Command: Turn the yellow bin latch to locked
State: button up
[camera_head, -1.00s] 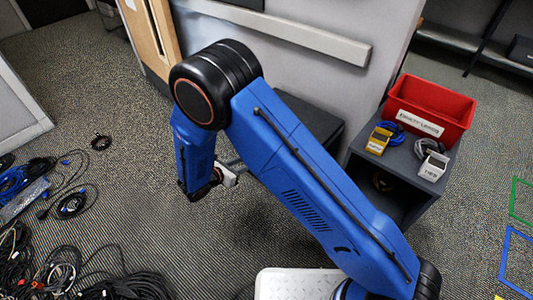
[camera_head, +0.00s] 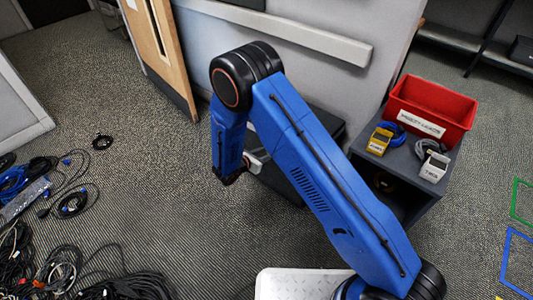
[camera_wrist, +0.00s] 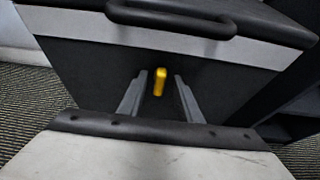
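The yellow latch (camera_wrist: 159,82) stands upright on the dark front of the bin (camera_wrist: 90,68) in the wrist view. My gripper (camera_wrist: 159,84) has its two grey fingers apart, one to each side of the latch in the picture. Nothing is held, and I cannot tell how far the fingertips are from the latch. In the head view the dark bin (camera_head: 283,178) is partly hidden behind my blue arm.
A grey cabinet (camera_head: 434,190) stands right of the bin, with a red tray (camera_head: 431,103), a yellow box (camera_head: 379,141) and a white box (camera_head: 434,167) on top. Black cables (camera_head: 60,270) lie on the floor at left. Open carpet lies left of the arm.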

jog(key=shift+d, duration=0.1)
grip_shut()
jog(key=shift+m, duration=0.3)
jog(key=m+t+y, duration=0.1)
jog(key=m+t, duration=0.1)
jog(key=m, duration=0.2)
jog(key=f+m+t+y, duration=0.1)
jog(key=m+t, duration=0.1)
jog(key=m, duration=0.2)
jog(key=d+m+t+y, duration=0.1)
jog(key=m+t, duration=0.1)
jog(key=m, duration=0.2)
jog(key=shift+s+f+m+t+y, duration=0.2)
jog(key=shift+s+m+t+y, duration=0.1)
jog(key=shift+s, duration=0.1)
dwell(0.3)
dwell(0.5)
